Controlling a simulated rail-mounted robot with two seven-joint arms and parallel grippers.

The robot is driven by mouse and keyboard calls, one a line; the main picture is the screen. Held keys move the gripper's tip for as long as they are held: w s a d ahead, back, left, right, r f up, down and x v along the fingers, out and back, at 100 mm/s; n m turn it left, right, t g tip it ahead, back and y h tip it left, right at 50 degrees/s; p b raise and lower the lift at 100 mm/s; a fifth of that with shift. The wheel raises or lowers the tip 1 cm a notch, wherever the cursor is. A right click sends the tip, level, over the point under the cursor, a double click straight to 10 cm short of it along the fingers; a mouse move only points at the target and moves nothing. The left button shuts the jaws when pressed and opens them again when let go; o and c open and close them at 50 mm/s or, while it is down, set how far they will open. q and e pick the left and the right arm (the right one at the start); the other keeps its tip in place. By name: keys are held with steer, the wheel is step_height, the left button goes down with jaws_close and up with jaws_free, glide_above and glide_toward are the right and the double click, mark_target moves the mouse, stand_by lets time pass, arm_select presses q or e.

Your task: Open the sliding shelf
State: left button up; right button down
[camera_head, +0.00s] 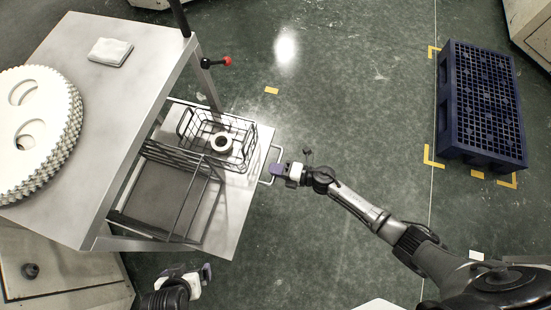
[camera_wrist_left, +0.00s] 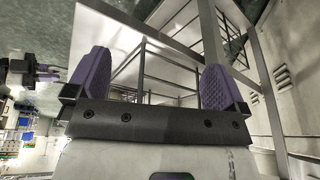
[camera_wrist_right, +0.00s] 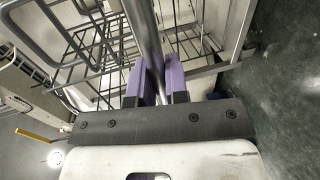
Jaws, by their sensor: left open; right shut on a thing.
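The sliding shelf (camera_head: 239,186) is a pale metal plate that sticks out to the right from under the metal table (camera_head: 150,75). A wire handle (camera_head: 267,172) stands at its right edge. My right gripper (camera_head: 278,171) is at that handle, and in the right wrist view its purple fingers (camera_wrist_right: 156,82) are shut on a metal bar. My left gripper (camera_head: 187,272) is low in the head view, below the table's front corner, apart from the shelf. In the left wrist view its purple fingers (camera_wrist_left: 155,85) are wide apart with nothing between them.
White gear discs (camera_head: 35,130) and a folded cloth (camera_head: 110,52) lie on the table.

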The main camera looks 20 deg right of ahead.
steer(key=c, duration=1.2)
jaws_free()
steer(key=shift+o, duration=0.2)
steer(key=shift+s, duration=0.1)
steer(key=p+v, duration=0.4)
steer(key=v, duration=0.9)
steer(key=shift+s+d, duration=0.2)
steer(key=shift+d, duration=0.15)
steer(key=shift+r, duration=0.1)
